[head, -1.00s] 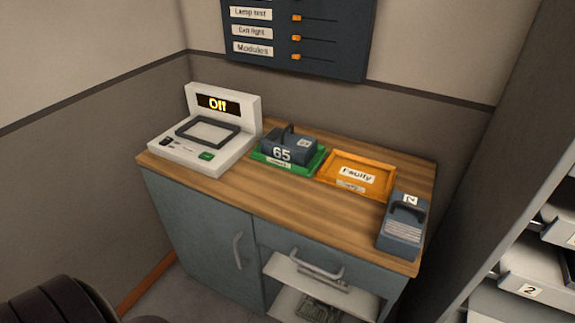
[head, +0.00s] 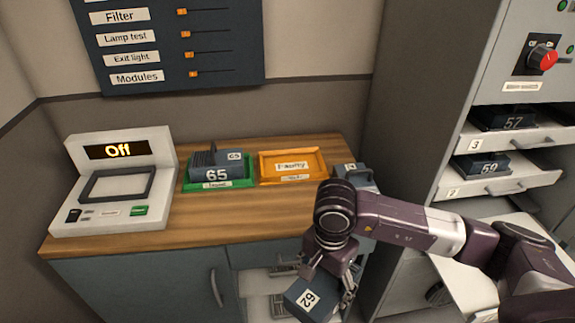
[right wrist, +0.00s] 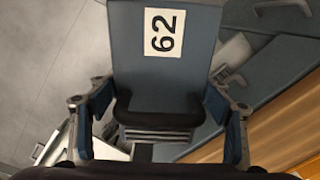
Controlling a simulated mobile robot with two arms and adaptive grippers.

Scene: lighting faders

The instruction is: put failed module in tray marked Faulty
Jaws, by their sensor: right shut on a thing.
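My right gripper (head: 328,283) is shut on a blue-grey module marked 62 (head: 308,301), held in front of the cabinet, below the worktop edge. In the right wrist view module 62 (right wrist: 160,60) sits between the two fingers (right wrist: 155,120), its dark handle nearest the camera. The orange tray marked Faulty (head: 262,181) lies empty on the worktop, above and left of the gripper in the head view. My left gripper is not in view.
A green tray (head: 248,183) holds module 65 (head: 217,172). Another module (head: 352,177) on the worktop's right is partly hidden by my arm. The rack at right has shelves with modules 57 (head: 508,120) and 69 (head: 483,166).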

